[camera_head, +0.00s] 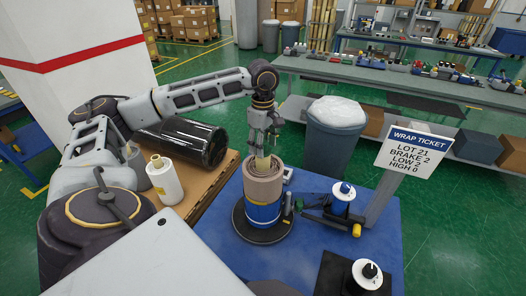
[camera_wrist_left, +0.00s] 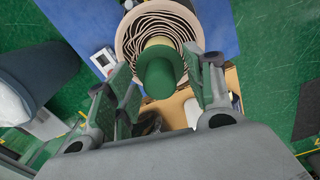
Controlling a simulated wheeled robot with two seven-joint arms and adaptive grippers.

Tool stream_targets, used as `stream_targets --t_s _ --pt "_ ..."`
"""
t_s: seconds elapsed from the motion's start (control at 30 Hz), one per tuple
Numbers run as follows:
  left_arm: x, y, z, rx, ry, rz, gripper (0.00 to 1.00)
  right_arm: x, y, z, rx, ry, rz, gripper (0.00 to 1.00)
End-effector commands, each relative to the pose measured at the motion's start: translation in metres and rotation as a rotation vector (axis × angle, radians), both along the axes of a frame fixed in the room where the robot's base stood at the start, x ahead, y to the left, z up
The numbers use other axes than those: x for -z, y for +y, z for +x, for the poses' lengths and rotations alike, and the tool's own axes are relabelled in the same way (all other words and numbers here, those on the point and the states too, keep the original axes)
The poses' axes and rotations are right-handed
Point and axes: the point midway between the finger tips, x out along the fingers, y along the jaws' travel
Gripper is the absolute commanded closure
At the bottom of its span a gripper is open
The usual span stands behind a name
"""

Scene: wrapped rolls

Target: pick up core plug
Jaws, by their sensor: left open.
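The core plug has a green round knob (camera_wrist_left: 160,75) and a pale tan body (camera_head: 262,163). It stands in the centre of a wound brown roll (camera_head: 263,182), whose spiral layers show in the wrist view (camera_wrist_left: 190,32). The roll sits on a blue drum with a dark round base (camera_head: 262,234). My left gripper (camera_head: 264,143) points down over the roll from above. In the wrist view its open fingers (camera_wrist_left: 165,82) stand on either side of the green knob, with gaps visible. My right gripper is not in view.
The blue table (camera_head: 300,262) bears a white-topped dial (camera_head: 342,190) right of the roll and another (camera_head: 368,272) in front. A wrap ticket sign (camera_head: 411,150) stands right. A grey bin (camera_head: 333,140) stands behind.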

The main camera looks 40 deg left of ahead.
Motion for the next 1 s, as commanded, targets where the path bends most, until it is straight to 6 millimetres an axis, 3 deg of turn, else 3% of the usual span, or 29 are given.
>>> stream_targets --t_s 0.13,0.5,1.0 --pt "0.000 0.000 0.000 0.000 0.000 0.000 0.47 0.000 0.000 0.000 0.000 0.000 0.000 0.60" --pt "0.000 0.000 0.000 0.000 0.000 0.000 0.94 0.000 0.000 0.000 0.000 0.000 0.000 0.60" --pt "-0.012 0.000 0.001 0.000 -0.001 0.000 0.94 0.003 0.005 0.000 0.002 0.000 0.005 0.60"
